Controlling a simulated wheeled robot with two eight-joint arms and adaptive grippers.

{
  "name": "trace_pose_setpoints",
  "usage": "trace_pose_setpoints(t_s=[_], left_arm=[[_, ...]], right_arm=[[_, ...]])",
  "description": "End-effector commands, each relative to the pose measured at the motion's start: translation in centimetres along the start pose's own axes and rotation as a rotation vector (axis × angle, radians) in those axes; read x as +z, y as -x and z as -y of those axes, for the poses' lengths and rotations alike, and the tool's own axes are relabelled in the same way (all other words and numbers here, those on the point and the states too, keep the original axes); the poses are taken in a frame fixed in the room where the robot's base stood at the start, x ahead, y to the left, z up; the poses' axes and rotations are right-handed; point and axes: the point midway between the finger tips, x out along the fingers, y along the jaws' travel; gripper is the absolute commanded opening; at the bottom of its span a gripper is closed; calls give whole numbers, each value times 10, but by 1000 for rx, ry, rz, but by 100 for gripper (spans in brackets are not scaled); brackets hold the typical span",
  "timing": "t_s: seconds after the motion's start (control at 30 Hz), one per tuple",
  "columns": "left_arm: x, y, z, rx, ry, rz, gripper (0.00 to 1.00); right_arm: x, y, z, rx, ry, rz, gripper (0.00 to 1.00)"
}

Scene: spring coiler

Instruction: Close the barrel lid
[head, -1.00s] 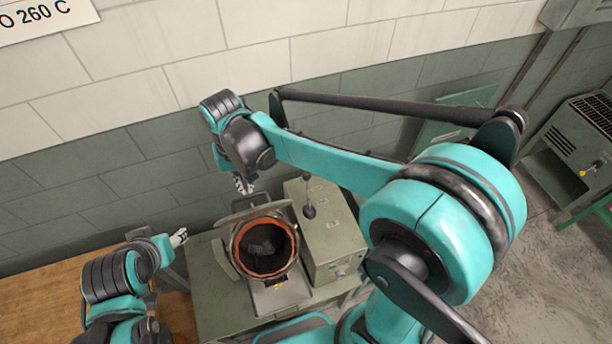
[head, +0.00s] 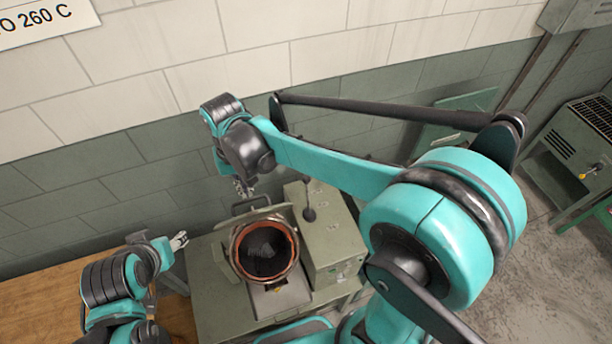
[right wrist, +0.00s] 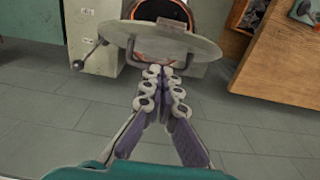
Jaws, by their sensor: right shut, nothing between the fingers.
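The barrel (head: 239,262) stands on a grey-green machine with its round, orange-rimmed mouth open upward. The lid (head: 272,211) stands raised at the far side of the mouth, with a bar handle behind it. In the right wrist view the lid (right wrist: 120,36) is a wide, tilted grey-green disc in front of the open barrel (right wrist: 160,11). My right gripper (head: 243,190) is shut and empty, behind and above the lid. Its fingertips (right wrist: 160,71) appear just below the lid's near edge; contact is unclear. My left gripper (head: 180,240) is left of the barrel, its jaws too small to judge.
A grey-green box (head: 332,236) with a ball-topped lever (head: 309,213) stands right of the barrel. A wooden table (head: 52,290) is at the left. The tiled wall (head: 75,225) runs close behind the machine.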

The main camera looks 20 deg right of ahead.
Motion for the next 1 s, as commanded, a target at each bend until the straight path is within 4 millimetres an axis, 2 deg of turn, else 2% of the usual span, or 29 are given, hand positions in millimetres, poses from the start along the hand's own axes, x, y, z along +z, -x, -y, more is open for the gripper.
trace_pose_setpoints(t_s=[0.37, 1.0], left_arm=[[1, -1, 0, 0, 0, 0, 50], [17, -24, 0, 0, 0, 0, 50]], right_arm=[[0, -2, 0, 0, 0, 0, 0], [0, -34, 0, 0, 0, 0, 0]])
